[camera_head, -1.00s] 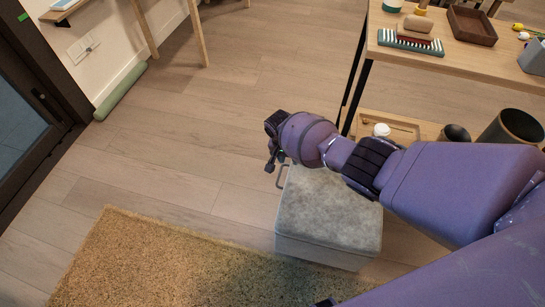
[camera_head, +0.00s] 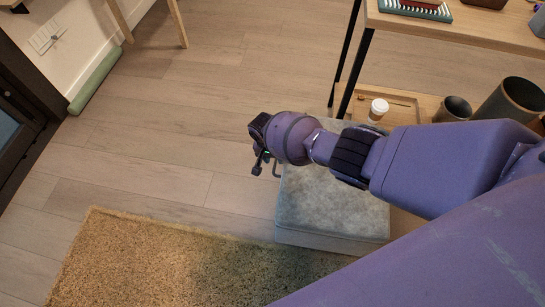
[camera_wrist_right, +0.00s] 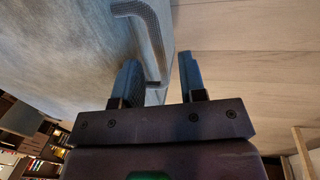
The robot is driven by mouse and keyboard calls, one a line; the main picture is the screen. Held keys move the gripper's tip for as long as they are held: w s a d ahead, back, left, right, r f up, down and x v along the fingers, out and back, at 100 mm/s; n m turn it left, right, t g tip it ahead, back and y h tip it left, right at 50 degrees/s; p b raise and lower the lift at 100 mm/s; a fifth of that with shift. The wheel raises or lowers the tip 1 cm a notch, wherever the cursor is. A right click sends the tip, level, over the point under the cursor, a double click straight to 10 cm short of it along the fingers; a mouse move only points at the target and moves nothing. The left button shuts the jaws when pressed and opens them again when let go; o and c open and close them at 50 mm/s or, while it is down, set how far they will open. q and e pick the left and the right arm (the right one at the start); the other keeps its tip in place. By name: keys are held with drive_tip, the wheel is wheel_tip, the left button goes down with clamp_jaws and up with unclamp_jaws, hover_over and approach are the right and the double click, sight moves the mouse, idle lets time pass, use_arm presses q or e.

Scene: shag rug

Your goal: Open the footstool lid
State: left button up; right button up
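The grey footstool (camera_head: 330,205) stands on the wood floor, its padded lid lying flat and shut. A grey loop handle (camera_head: 276,170) sticks out on its left side, partly hidden by my right gripper (camera_head: 261,166). My right arm reaches across above the footstool and covers part of the lid. In the right wrist view, my right gripper (camera_wrist_right: 160,80) has its two fingers apart. The handle (camera_wrist_right: 152,45) shows just ahead of and between the fingers, nearer the left one; I cannot tell if they touch. My left gripper is not in view.
A shaggy tan rug (camera_head: 180,260) lies in front of and left of the footstool. A wooden table (camera_head: 470,32) stands behind, with a paper cup (camera_head: 377,109) on its lower shelf and dark bins (camera_head: 508,103) nearby. The floor to the left is clear.

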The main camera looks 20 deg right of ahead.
drive_tip(key=shift+d+f, duration=0.15)
drive_tip(key=shift+f, duration=0.35)
clamp_jaws()
